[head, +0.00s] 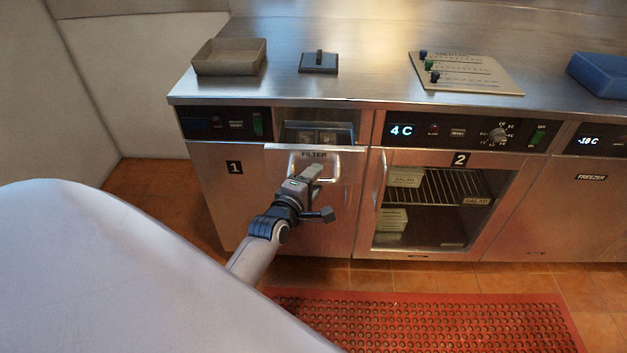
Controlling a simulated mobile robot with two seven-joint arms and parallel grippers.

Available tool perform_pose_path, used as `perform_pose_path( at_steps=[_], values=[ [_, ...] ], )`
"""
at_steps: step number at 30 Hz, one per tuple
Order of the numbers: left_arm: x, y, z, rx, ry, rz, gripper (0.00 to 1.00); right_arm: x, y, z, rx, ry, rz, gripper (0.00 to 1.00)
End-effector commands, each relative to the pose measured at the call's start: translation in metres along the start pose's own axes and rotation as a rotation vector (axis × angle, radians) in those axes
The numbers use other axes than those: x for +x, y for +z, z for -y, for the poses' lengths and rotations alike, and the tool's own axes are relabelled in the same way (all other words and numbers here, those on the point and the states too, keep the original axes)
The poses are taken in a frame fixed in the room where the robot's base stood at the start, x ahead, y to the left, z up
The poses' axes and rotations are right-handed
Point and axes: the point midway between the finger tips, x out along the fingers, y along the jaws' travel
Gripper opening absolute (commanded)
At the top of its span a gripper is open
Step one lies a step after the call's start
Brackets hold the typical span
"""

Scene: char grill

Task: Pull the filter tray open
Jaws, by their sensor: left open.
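The filter tray (345,155) has a steel front with a black FILTER label, set in the unit marked 1. A dark recess with pale items inside shows just above its bright top edge. A light handle (332,163) sits on the front below the label. My left gripper (313,173) is open at the handle and hides part of it. I cannot tell whether the fingers touch it or stand around it. My right gripper is not in view.
The fridge (455,160) marked 2 has a glass door and stands right of the tray. On the steel counter are a brown tray (230,69), a dark lid (319,68), a board with knobs (470,82) and a blue bin (598,88). A red mat (430,318) covers the floor in front.

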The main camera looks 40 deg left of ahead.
Motion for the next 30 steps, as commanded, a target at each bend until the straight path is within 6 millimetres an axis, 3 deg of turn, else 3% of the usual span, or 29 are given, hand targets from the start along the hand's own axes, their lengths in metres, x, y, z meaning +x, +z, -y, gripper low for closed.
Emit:
perform_pose_path(
  at_steps=[5, 12, 18, 30],
  values=[
    [-0.014, 0.000, -0.003, 0.002, -0.003, 0.000, 0.44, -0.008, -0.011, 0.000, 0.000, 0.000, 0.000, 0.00],
    [-0.049, 0.000, -0.004, 0.001, -0.004, 0.000, 0.44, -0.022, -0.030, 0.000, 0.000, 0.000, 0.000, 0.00],
    [-0.067, 0.000, 0.000, 0.000, -0.001, 0.000, 0.44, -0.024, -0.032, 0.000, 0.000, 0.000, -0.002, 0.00],
    [-0.071, 0.000, 0.000, 0.000, 0.000, 0.000, 0.44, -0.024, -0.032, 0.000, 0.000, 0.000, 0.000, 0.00]
  ],
)
